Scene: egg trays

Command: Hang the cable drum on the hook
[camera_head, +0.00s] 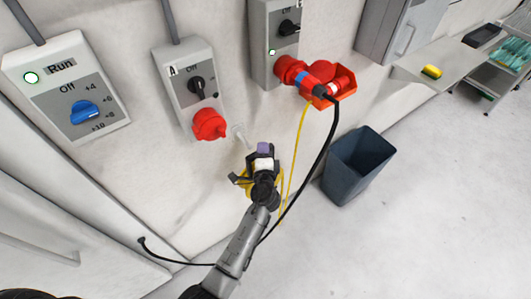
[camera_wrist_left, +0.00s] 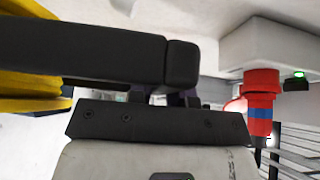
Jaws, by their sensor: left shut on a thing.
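The cable drum (camera_head: 245,187) is yellow and mostly hidden behind my left gripper (camera_head: 263,155) in the head view. My left gripper is shut on it, in front of the wall. In the left wrist view, the yellow drum (camera_wrist_left: 28,85) shows at the left edge beside a dark finger. A small purple piece shows at the fingertips; I cannot tell what it belongs to. The pale hook (camera_head: 241,134) sticks out from the wall just up and left of the gripper. I cannot tell whether the drum touches it. My right gripper is not in view.
A red plug (camera_head: 209,124) sits under the middle switch box (camera_head: 182,68). A yellow cable (camera_head: 294,150) and black cable (camera_head: 327,140) hang from the red connectors (camera_head: 290,70). A dark bin (camera_head: 357,165) stands right of the gripper. The floor at right is clear.

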